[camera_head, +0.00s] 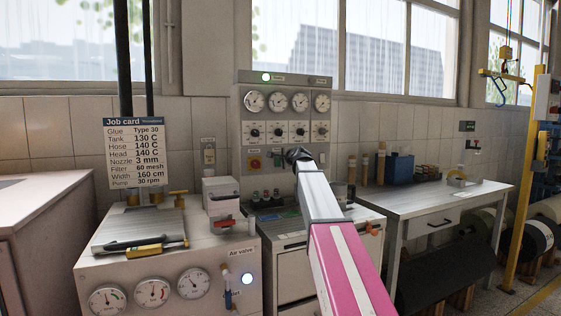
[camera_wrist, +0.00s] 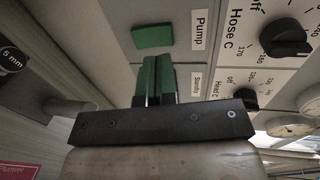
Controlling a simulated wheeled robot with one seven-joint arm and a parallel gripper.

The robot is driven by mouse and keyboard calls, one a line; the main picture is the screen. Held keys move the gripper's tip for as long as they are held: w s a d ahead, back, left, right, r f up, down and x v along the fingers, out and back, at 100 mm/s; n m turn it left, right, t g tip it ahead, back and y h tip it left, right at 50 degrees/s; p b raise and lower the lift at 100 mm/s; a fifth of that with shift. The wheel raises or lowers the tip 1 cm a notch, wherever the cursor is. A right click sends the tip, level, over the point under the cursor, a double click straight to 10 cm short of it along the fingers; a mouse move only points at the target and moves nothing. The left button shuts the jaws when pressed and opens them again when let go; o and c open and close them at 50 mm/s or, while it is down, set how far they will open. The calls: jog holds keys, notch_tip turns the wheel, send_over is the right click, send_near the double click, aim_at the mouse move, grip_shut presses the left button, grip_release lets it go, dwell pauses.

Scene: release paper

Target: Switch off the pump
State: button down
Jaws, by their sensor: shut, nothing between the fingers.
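In the wrist view a green rectangular switch (camera_wrist: 152,36) sits on the grey control panel beside the label "Pump" (camera_wrist: 200,30). My gripper (camera_wrist: 157,62) is shut and empty, its green fingers together.
A machine with gauges and an air valve (camera_head: 226,276) stands at front left. A bench (camera_head: 410,201) is to the right.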

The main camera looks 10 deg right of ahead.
jog(key=s+d+r, duration=0.2)
jog(key=s+r, duration=0.2)
jog(key=s, duration=0.3)
jog(key=shift+s, duration=0.3)
